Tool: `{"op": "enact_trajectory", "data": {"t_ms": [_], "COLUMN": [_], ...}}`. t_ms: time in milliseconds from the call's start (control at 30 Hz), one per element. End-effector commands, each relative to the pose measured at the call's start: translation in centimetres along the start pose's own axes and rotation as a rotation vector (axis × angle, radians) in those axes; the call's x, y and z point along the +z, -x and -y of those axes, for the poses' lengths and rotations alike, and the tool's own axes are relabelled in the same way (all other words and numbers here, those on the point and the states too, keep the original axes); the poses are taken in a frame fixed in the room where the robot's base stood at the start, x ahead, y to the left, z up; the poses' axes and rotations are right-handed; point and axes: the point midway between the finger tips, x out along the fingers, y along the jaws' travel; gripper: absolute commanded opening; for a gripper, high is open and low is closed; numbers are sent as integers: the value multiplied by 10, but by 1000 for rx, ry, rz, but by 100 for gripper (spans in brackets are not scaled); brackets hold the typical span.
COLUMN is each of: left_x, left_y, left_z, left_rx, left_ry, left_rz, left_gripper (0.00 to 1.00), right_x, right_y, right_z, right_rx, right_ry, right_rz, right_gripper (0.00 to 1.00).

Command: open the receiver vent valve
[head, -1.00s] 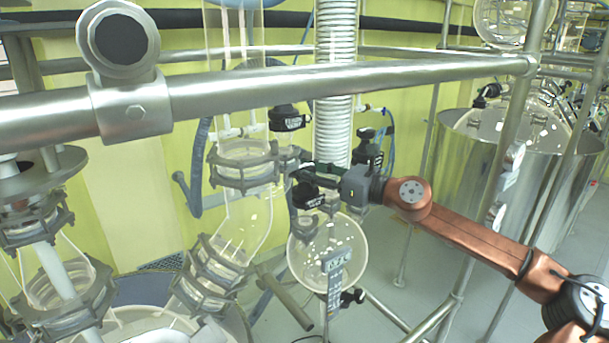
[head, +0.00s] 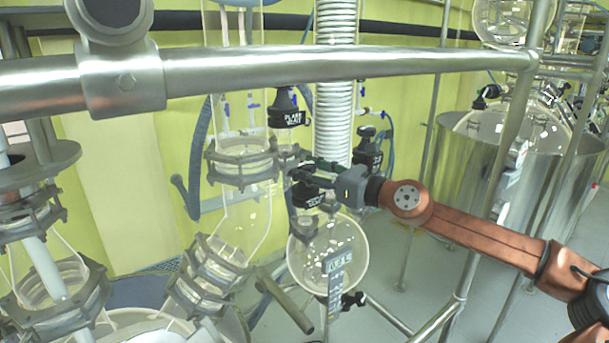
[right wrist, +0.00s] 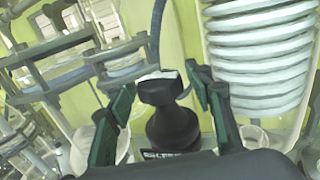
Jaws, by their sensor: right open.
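A black valve (head: 308,196) with a small label stands at the neck of the round glass receiver flask (head: 330,258). In the right wrist view the same-looking black valve knob (right wrist: 166,118) stands upright between my spread fingers. A gap shows on each side of the knob. My right gripper (head: 308,175) is open and reaches in from the right at the valve's top. It also shows in the right wrist view (right wrist: 162,88), with green inner pads. The valve's label is mostly hidden at the bottom of that view. My left gripper is not in view.
Another black labelled valve (head: 290,112) hangs just above and left, and a third (head: 367,150) to the right. A white coiled condenser (head: 335,80) stands behind. A thick steel rail (head: 350,75) crosses in front, and clamped glass joints (head: 242,160) are close on the left.

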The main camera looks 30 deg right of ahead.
Motion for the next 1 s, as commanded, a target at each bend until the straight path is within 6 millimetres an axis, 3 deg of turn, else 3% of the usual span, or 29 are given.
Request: {"op": "enact_trajectory", "data": {"t_ms": [567, 1000], "left_x": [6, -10], "left_y": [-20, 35], "left_z": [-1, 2], "left_rx": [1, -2], "left_ry": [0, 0], "left_rz": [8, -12], "left_gripper": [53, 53], "right_x": [-1, 7], "right_y": [0, -1], "right_z": [-2, -3], "right_rx": [-282, -455], "right_ry": [9, -3], "right_rz": [-4, 5], "right_gripper": [48, 48]}}
